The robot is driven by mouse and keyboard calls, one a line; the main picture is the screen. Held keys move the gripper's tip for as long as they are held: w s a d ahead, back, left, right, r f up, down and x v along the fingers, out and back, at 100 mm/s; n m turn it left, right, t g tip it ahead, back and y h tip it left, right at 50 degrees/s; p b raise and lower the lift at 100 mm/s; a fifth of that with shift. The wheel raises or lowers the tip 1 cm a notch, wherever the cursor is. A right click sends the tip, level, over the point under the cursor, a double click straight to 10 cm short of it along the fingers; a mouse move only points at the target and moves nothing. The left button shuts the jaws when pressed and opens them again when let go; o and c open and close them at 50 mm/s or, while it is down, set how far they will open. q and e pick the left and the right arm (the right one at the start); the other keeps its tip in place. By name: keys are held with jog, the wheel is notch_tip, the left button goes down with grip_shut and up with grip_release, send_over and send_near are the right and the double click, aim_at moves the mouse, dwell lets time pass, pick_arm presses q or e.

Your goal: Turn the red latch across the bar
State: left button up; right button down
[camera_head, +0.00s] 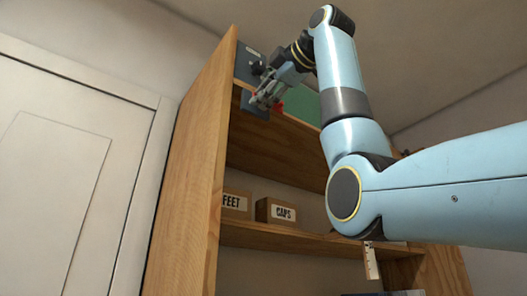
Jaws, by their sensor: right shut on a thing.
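My right arm reaches in from the right edge and up to the top of a wooden shelf unit. My right gripper (262,99) is shut at the upper left of the unit, in front of a dark plate. Small bits of the red latch (280,104) show beside the fingers, and the gripper is shut on it. Most of the latch is hidden by the gripper, so its angle cannot be told. The bar cannot be made out behind the fingers. My left gripper is not in view.
The shelf unit (186,190) has a tall wooden side panel. Boxes labelled FEET (236,202) and CAPS (275,211) stand on a lower shelf. A green panel (302,104) lies behind my wrist. A white door (62,165) is at left.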

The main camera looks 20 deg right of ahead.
jog(key=shift+f+n, duration=0.1)
jog(key=shift+n, duration=0.2)
dwell(0.4)
jog(key=c, duration=1.3)
grip_release()
jog(key=shift+c, duration=0.2)
jog(key=v, duration=1.2)
jog(key=shift+w, duration=0.1)
